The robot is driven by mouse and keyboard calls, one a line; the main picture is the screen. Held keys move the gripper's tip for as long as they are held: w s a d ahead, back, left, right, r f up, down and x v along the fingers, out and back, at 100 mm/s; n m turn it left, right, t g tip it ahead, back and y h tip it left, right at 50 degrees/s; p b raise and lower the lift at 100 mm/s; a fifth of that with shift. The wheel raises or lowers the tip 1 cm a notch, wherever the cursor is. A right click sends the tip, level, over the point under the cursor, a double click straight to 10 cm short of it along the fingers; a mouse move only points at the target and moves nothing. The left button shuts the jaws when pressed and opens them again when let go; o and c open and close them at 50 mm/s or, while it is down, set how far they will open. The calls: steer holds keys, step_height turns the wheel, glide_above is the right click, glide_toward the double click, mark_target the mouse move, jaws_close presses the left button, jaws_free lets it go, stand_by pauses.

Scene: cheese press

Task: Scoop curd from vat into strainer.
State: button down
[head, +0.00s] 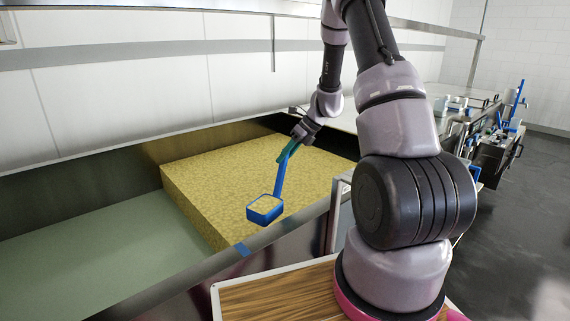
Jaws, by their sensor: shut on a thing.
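My gripper (290,150) is shut on the upper end of the handle of a blue scoop (279,180). The handle slants down to a square blue bowl, which is filled with pale yellow curd (265,204). The bowl shows in front of the big yellow curd block (230,165), near the vat's front rim; I cannot tell its exact height above the block. The curd block fills the right part of the long metal vat (165,283). The left part has a bare, pale green floor. I cannot make out a strainer for certain.
A wooden-topped surface with a pale edge (270,297) is at the bottom, beside my arm's base. A blue mark (243,249) is on the vat's front rim. Metal equipment with blue parts (513,108) stands at the right. A grey floor (530,200) lies open there.

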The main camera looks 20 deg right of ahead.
steer(key=shift+r, duration=4.95)
